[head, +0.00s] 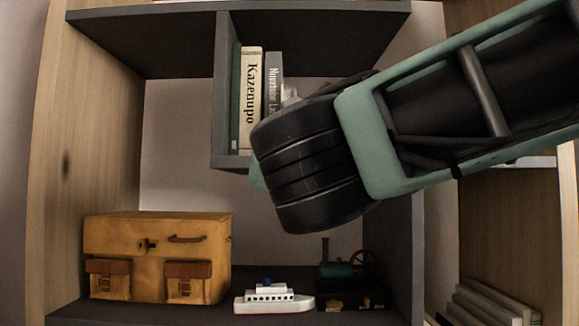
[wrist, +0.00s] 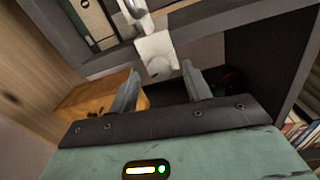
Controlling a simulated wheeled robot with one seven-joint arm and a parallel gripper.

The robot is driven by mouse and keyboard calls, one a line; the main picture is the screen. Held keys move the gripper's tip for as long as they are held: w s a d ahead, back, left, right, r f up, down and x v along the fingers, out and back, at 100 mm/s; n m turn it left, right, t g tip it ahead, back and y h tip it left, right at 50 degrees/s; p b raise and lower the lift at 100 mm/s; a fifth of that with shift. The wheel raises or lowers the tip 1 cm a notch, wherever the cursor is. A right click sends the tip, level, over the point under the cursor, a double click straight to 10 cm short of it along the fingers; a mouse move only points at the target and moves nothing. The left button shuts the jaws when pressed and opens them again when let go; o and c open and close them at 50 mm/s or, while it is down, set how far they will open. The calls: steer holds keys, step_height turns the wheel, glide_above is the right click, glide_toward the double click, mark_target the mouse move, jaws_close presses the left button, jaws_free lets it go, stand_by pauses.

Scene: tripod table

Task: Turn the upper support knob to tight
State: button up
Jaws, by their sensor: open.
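In the wrist view my gripper (wrist: 161,68) is open, its two grey fingers apart with nothing held between them. A pale grey-white fitting (wrist: 156,48) shows just beyond and between the fingertips, with a small rounded part on its lower front that may be the knob. I cannot tell whether the fingers touch it, nor its turn position. In the head view my dark wrist and green arm cover most of this spot.
A dark shelf unit (head: 220,90) holds books (head: 250,100) in its upper compartment. On the lower shelf stand a yellow-brown case (head: 155,240), a white toy ship (head: 272,299) and a dark model engine (head: 345,285). The shelf edge (wrist: 240,18) runs close above my fingers.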

steer(key=shift+w, duration=0.3)
steer(key=c, duration=1)
